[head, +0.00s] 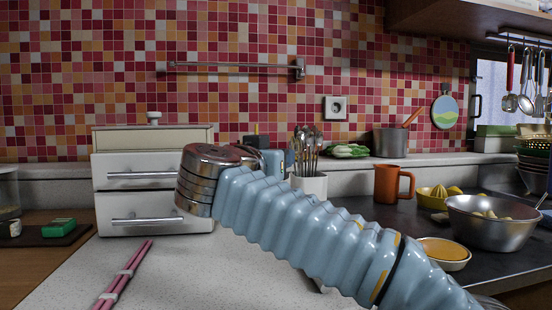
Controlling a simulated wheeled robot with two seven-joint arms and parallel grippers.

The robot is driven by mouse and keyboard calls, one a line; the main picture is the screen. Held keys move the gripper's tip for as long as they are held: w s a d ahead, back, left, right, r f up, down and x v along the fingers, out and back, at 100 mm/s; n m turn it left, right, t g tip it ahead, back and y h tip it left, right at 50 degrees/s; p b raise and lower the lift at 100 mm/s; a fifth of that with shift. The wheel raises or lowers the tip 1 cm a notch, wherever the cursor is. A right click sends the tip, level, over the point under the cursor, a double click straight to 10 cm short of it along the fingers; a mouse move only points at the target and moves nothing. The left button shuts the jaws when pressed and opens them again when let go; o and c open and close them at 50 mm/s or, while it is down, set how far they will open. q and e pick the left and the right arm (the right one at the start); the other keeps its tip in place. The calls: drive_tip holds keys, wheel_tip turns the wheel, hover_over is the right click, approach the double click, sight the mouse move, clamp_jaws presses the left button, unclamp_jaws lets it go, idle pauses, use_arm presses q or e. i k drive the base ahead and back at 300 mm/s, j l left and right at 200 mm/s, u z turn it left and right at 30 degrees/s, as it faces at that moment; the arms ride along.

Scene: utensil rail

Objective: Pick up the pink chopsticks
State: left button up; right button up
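The pink chopsticks (124,275) lie side by side on the pale speckled counter (190,275) at the lower left, held together by light bands. Their near ends run down towards the bottom edge of the head view. My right arm, blue and ribbed with a metal end, reaches in from the lower right across the middle. Its metal end is to the right of and above the chopsticks, apart from them in the picture. No fingers of my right gripper can be made out. My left gripper is not in view.
A white two-drawer unit (152,197) stands behind the chopsticks. A dark board (45,236) with a green item (58,228) is at the left. A utensil holder (310,185), an orange mug (393,183) and a metal bowl (492,222) stand beyond my arm. The counter right of the chopsticks is clear.

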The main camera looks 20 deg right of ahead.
sight(106, 301)
drive_tip(key=k+j, duration=0.25)
drive_tip(key=j, duration=0.15)
drive_tip(key=k+j, duration=0.25)
drive_tip(key=j, duration=0.2)
drive_tip(key=k+j, duration=0.25)
drive_tip(key=j, duration=0.15)
drive_tip(key=k+j, duration=0.25)
drive_tip(key=j, duration=0.15)
